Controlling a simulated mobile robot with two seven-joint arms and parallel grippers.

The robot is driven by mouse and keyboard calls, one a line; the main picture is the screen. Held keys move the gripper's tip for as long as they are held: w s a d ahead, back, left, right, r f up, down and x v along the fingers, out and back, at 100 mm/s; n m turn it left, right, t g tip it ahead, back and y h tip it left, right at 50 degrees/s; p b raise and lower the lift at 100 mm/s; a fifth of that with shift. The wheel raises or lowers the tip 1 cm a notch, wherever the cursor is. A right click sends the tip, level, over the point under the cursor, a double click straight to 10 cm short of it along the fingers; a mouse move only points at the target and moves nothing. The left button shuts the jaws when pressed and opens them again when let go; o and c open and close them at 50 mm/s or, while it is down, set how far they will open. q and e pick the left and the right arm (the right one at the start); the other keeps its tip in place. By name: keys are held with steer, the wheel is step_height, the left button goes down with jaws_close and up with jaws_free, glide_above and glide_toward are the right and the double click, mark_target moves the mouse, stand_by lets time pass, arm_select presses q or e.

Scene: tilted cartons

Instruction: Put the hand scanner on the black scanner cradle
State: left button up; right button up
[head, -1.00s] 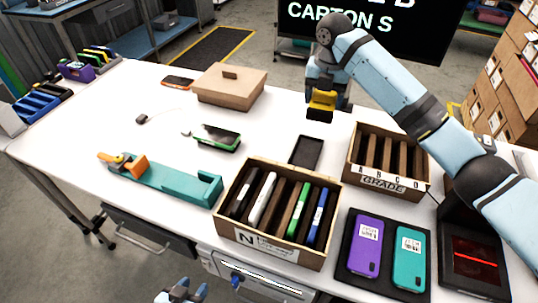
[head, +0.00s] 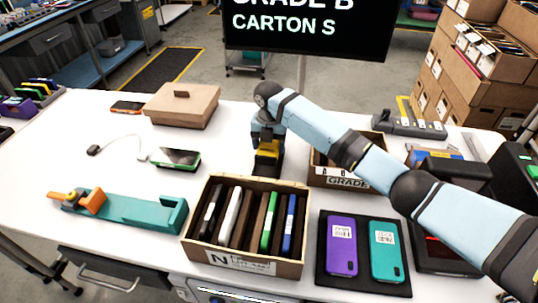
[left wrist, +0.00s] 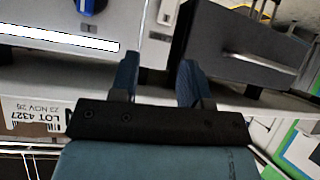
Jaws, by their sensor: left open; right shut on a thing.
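The hand scanner (head: 268,157), yellow and black, is held in my right gripper (head: 267,144), which is shut on it near the middle of the table. The black scanner cradle (head: 262,173) is a dark flat rectangle right below it, behind the front carton. The scanner and gripper cover much of the cradle, so I cannot tell whether the two touch. My left gripper (left wrist: 158,80) is open and empty in the left wrist view, in front of the bench drawers; it is out of the head view.
A front carton (head: 198,247) with several upright devices stands close before the cradle. The GRADE carton (head: 345,182) is to its right, partly behind my arm. A black tray (head: 365,286) holds a purple and a teal phone. A teal fixture (head: 130,208) lies left.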

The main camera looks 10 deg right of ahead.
steer(key=shift+f, duration=2.2)
steer(key=shift+f, duration=0.15)
steer(key=o, duration=0.8)
step_height(320, 180, up, 12)
steer(key=shift+r, duration=0.15)
